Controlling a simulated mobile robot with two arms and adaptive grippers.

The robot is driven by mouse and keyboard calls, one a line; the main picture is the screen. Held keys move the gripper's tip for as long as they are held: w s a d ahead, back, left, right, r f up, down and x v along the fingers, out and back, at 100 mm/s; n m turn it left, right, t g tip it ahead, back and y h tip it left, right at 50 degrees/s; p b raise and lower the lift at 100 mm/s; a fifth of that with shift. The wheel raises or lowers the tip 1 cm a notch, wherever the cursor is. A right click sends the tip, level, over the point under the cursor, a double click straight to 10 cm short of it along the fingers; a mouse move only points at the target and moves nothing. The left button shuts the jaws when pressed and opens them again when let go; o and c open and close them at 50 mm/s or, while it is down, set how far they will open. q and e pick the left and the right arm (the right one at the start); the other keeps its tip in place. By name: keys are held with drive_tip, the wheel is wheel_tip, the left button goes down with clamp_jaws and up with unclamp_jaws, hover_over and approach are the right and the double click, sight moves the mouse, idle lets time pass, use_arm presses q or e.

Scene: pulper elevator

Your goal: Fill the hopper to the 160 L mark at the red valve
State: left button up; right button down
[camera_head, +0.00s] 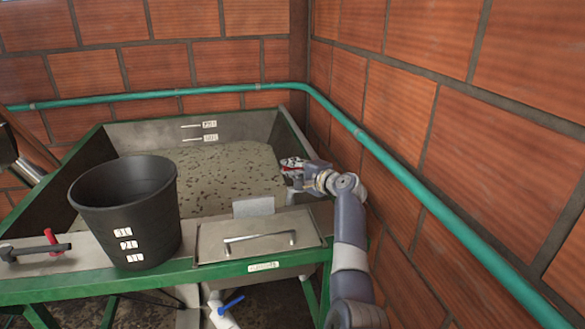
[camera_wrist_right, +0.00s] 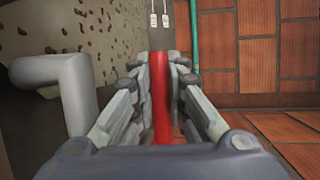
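The hopper (camera_head: 52,196) is a green-framed tank with pale, cloudy water (camera_head: 235,175) full of dark floating bits. Two labelled marks show on its back wall, an upper (camera_head: 209,124) and a lower (camera_head: 210,138); their text is too small to read. The water's far edge lies just below the lower mark. My right gripper (camera_head: 290,164) is over the hopper's right side, at something red. In the right wrist view, its fingers close around a red valve lever (camera_wrist_right: 160,105), one on each side. My left gripper is out of view.
A black bucket (camera_head: 125,210) with white labels stands on the front ledge. A blue-handled valve (camera_head: 231,304) hangs below. A green pipe (camera_head: 415,205) runs along the brick walls.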

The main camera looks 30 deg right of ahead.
drive_tip(key=shift+s+f+y+b, duration=0.1)
drive_tip(key=shift+f+y+b, duration=0.05)
drive_tip(key=shift+y+b, duration=0.15)
drive_tip(key=s+n+g+y+b, duration=0.1)
drive_tip(key=y+b, duration=0.1)
drive_tip(key=s+n+g+y+b, duration=0.1)
drive_tip(key=n+y+b, duration=0.1)
drive_tip(key=s+n+y+b, duration=0.1)
drive_tip(key=n+y+b, duration=0.1)
drive_tip(key=shift+s+a+g+y, duration=0.1)
drive_tip(key=shift+g+y, duration=0.2)
drive_tip(key=shift+g, duration=0.1)
drive_tip(key=c, duration=1.9)
unclamp_jaws()
